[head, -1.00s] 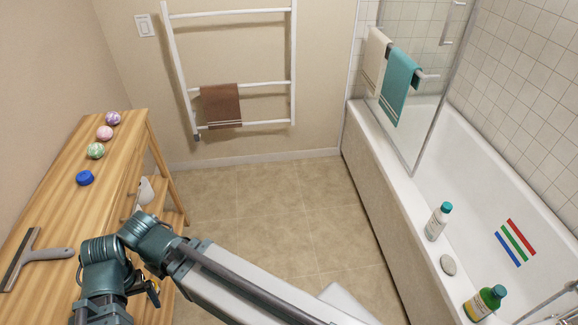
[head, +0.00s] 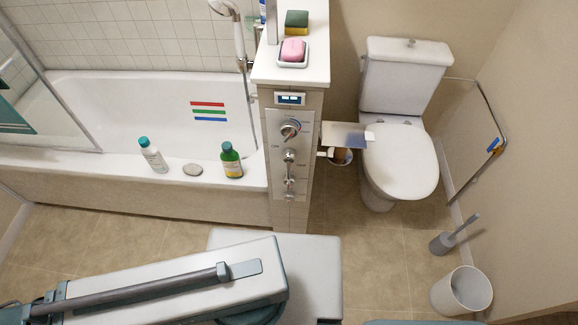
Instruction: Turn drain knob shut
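A grey control panel (head: 290,155) is set in the tiled end of the partition wall in the middle of the head view. It carries a large upper knob (head: 289,130), a middle knob (head: 289,156) and a small lower fitting (head: 290,182). The lettering is too small to read, so I cannot tell which one is the drain knob or how it is set. My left arm crosses the bottom left, but its gripper is outside the view. My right gripper is not in view.
The bathtub (head: 110,165) is left of the panel, with a white bottle (head: 153,157), a stone (head: 193,169) and a green bottle (head: 231,162) on its rim. The toilet (head: 400,160), brush (head: 445,240) and bin (head: 462,292) stand right. Floor before the tub is clear.

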